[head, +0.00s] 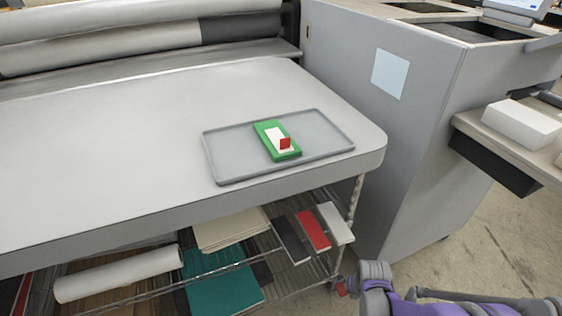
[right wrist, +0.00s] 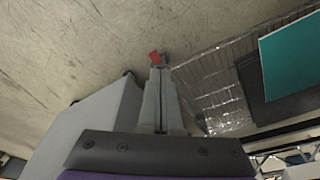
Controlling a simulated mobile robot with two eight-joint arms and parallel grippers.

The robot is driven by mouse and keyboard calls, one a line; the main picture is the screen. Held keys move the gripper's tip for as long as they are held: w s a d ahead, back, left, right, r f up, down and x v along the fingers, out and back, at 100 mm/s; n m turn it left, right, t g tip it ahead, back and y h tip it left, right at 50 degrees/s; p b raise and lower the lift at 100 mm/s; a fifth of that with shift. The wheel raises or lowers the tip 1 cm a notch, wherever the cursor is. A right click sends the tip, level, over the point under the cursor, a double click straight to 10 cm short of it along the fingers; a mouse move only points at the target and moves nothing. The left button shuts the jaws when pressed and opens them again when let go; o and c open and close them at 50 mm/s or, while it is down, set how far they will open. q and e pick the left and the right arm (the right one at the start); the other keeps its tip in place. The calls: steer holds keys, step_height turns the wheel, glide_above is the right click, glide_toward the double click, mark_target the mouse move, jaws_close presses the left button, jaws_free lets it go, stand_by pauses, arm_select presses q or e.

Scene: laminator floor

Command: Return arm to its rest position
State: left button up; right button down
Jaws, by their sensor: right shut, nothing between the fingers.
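My right arm (head: 378,291), purple and grey, is low at the bottom right of the head view, beside the wire rack and over the concrete floor. Its fingers are hard to make out in that view. In the right wrist view my right gripper (right wrist: 159,72) has its two grey fingers together, shut with nothing held. A small red part (right wrist: 154,57) shows just past the fingertips; I cannot tell how far beyond them it is. My left gripper is not in view.
A grey table (head: 110,130) bears a tray (head: 225,165) with a green and white box (head: 268,128). Under it, a wire rack (head: 300,270) holds books and rolls. A grey cabinet (head: 430,130) stands to the right. Bare floor (head: 500,250) lies at the lower right.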

steer(key=s+a+r+n+t+p, duration=0.1)
steer(key=s+a+r, duration=0.2)
steer(key=s+r, duration=0.65)
steer(key=s+a+r+n+t, duration=0.1)
steer(key=s+a+r+n, duration=0.1)
steer(key=s+r, duration=0.75)
arm_select(q)
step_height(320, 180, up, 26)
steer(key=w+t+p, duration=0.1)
steer(key=p, duration=2)
steer(key=shift+p, duration=0.4)
arm_select(e)
step_height(320, 180, up, 24)
steer(key=t, duration=0.1)
steer(key=shift+f, duration=0.2)
steer(key=shift+s, duration=0.1)
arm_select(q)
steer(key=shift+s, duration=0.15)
